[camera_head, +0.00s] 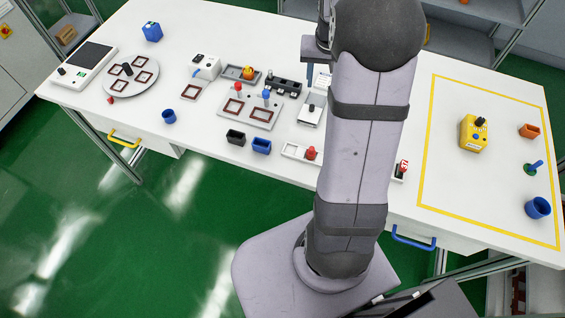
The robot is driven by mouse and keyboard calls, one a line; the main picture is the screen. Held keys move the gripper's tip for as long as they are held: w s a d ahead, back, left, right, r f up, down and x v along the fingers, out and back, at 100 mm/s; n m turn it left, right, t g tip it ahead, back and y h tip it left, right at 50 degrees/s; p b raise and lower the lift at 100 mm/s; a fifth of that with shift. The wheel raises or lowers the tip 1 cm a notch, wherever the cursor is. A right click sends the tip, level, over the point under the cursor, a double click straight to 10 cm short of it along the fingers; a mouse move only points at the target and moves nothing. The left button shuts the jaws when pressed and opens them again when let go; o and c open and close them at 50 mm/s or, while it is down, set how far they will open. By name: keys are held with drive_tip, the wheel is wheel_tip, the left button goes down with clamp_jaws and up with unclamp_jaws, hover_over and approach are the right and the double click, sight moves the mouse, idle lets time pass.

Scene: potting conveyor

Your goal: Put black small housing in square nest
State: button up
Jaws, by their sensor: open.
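A small black housing (236,138), an open-topped box, stands on the white table's front part, left of a blue housing (261,146). Square nests with dark red rims show in several places: two on a pale plate (248,111) behind the housings, one on a small separate plate (190,90) to its left, and several on the round disc (131,92). No housing shows in the two nests on the pale plate. My gripper (309,74) is open at the back of the table, right of the housings and apart from them. My arm hides part of it.
Red and blue knobs stand on the pale plate. A dark block with holes (284,86) and a white device (205,66) stand behind. A blue cup (169,116) is at the left. A yellow-outlined area at the right holds a yellow button box (473,134) and loose parts.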

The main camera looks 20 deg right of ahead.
drive_tip(key=s+a+f+n+g, duration=0.1)
drive_tip(key=s+a+n, duration=0.2)
drive_tip(key=s+a, duration=0.6)
drive_tip(key=s+a+f+n+y, duration=0.1)
drive_tip(key=s+a+f+n, duration=0.1)
drive_tip(key=s+a, duration=0.7)
drive_tip(key=a+n, duration=0.1)
drive_tip(key=a, duration=0.2)
drive_tip(key=shift+a+f+g, duration=0.2)
drive_tip(key=shift+f+g, duration=0.1)
drive_tip(key=shift+g, duration=0.1)
drive_tip(key=shift+o, duration=0.6)
drive_tip(key=shift+s+a+f, duration=0.1)
drive_tip(key=shift+s+a, duration=0.05)
drive_tip(key=shift+s, duration=0.25)
